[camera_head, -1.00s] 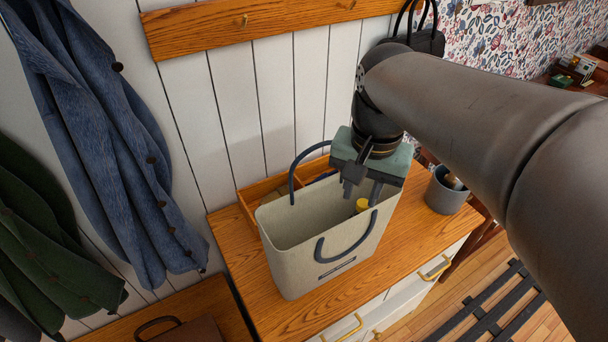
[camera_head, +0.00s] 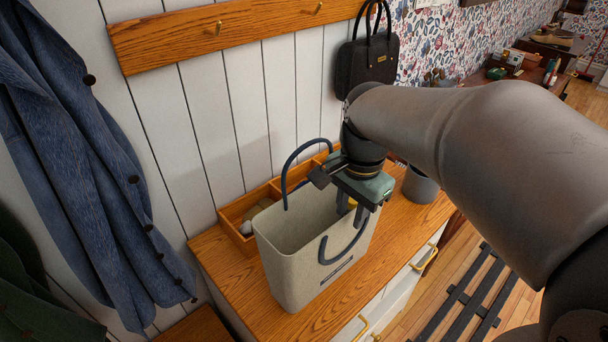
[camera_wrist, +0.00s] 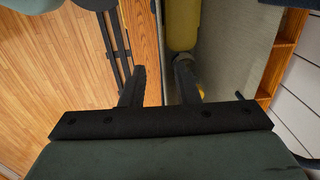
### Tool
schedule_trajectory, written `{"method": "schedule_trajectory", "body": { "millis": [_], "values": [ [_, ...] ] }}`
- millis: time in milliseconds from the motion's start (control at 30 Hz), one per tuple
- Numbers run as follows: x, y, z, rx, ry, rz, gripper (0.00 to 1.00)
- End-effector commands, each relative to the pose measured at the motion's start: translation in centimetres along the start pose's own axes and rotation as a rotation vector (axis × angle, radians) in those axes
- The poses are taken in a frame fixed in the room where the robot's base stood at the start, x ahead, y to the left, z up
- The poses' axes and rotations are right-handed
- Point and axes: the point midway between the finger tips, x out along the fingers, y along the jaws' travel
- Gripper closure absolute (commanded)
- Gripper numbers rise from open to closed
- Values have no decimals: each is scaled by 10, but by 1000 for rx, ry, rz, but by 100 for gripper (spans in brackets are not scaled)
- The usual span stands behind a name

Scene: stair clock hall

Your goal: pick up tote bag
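The tote bag (camera_head: 300,283) is pale grey-beige with two dark blue loop handles. It stands upright and open-topped on a wooden cabinet top (camera_head: 237,300). My gripper (camera_head: 351,212) points down at the bag's right end. In the wrist view my gripper's two fingers (camera_wrist: 159,88) are apart, with the edge of the bag's wall (camera_wrist: 235,60) running between them. One finger is outside the bag and one inside. A yellow object (camera_wrist: 182,28) is inside the bag, close to the inner finger. The fingertips' contact with the wall cannot be told.
A wooden compartment tray (camera_head: 236,212) sits behind the bag against the panelled wall. A grey cup (camera_head: 420,186) stands to the right, close to my arm. A black handbag (camera_head: 367,65) hangs from the peg rail (camera_head: 225,35). Blue coats (camera_head: 80,150) hang at left.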

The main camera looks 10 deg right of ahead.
Motion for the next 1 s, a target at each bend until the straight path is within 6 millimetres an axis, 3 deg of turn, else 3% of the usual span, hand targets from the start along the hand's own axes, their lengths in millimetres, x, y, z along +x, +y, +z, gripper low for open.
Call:
{"method": "schedule_trajectory", "body": {
  "millis": [400,700,800,833,1000],
  "values": [
    [49,-4,-1,-1,-2,3,72],
    [54,-4,-1,-1,1,0,72],
    [54,-4,-1,-1,0,0,97],
    [54,-4,-1,-1,0,0,100],
    [54,-4,-1,-1,0,0,100]
  ]
}}
